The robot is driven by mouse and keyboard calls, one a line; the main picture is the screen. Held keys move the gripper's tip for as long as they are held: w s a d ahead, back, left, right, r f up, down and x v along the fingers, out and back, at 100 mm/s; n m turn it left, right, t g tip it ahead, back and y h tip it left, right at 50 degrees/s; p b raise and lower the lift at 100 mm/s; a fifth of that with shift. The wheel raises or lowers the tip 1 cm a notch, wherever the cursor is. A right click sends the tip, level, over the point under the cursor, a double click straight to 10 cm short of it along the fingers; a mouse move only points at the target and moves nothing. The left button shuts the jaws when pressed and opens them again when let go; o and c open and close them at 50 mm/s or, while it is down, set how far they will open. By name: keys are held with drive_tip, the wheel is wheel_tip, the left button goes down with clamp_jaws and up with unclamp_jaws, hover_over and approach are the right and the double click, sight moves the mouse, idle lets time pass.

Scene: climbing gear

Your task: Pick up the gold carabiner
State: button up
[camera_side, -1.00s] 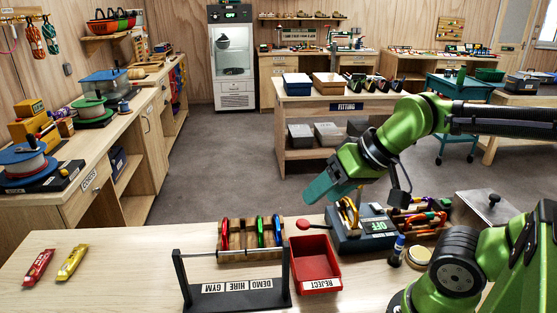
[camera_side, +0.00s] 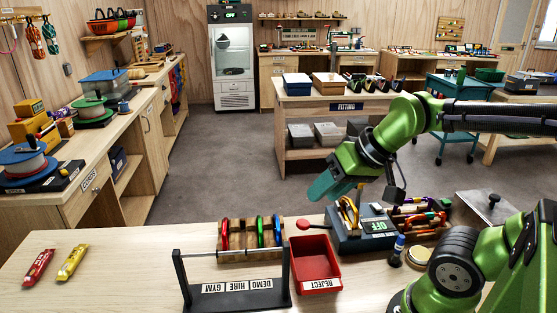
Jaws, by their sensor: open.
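The gold carabiner (camera_side: 348,213) stands upright on the blue-grey device (camera_side: 363,240), which has a green display. My gripper (camera_side: 322,188), with teal fingers, is in the air above and a little left of the carabiner. It is apart from it and holds nothing that I can see. The near finger hides most of the other one, so the gap between them does not show.
A wooden rack (camera_side: 252,236) holds red, green and blue carabiners. In front are a black bar stand (camera_side: 238,290) labelled DEMO, HIRE, GYM and a red REJECT tray (camera_side: 316,266). A marker (camera_side: 397,250) stands right of the device. The table's left part is mostly clear, with two bars there.

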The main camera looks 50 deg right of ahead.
drive_tip(key=w+d+m+g+h, duration=0.2)
drive_tip(key=w+d+m+g, duration=0.1)
drive_tip(key=d, duration=0.9)
drive_tip(key=m+g+y, duration=0.1)
drive_tip(key=g, duration=0.2)
approach(352, 203)
drive_tip(key=f, duration=1)
drive_tip(key=shift+w+a+f, duration=0.2)
drive_tip(key=shift+w+a, duration=0.05)
drive_tip(key=shift+w, duration=0.1)
clamp_jaws()
